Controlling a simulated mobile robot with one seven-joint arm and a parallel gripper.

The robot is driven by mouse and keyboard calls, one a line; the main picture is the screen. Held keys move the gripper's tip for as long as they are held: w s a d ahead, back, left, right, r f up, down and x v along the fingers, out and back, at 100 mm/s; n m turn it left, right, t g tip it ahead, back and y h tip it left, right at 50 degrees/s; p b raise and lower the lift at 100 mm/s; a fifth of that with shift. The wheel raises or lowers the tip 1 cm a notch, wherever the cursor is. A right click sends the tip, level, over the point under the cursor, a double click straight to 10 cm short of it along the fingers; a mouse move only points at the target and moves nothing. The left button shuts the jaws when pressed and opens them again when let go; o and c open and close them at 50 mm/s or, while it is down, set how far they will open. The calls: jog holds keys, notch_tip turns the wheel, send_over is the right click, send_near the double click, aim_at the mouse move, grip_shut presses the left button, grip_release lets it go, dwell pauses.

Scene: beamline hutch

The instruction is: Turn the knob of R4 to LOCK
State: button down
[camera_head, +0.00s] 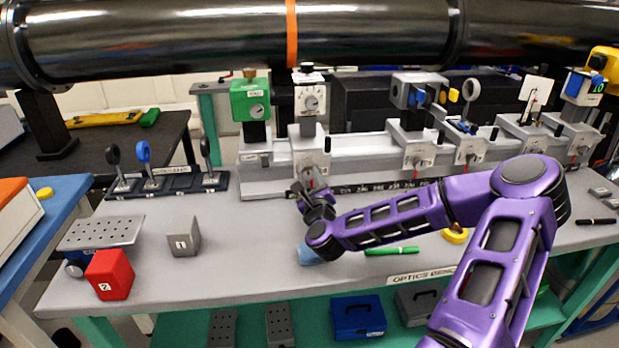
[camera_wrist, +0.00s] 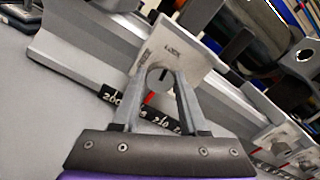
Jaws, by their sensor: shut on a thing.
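My gripper (camera_wrist: 160,82) is shut on a round grey knob (camera_wrist: 159,77) on the light front plate (camera_wrist: 183,62) of a rail carrier. The fingertips sit on either side of the knob, and a dark mark shows on its face. The plate carries a word that looks like LOCK above the knob and another, unreadable word to the left. A small red piece shows just below the knob. In the head view, my gripper (camera_head: 309,188) is at the carrier (camera_head: 310,143) with a dial on top; the knob is mostly hidden there. I cannot read R4 on it.
The rail (camera_head: 262,180) runs along the bench, with a green-topped unit (camera_head: 250,100) left of the held carrier and several carriers to the right. A red block (camera_head: 110,275), a grey block (camera_head: 184,238) and a green pen (camera_head: 392,251) lie on the bench (camera_head: 235,265).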

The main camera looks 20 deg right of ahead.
jog(key=shift+d+m, duration=0.1)
jog(key=shift+m, duration=0.8)
jog(key=shift+r, duration=0.1)
jog(key=shift+c, duration=2.2)
grip_release()
jog(key=shift+s, duration=0.1)
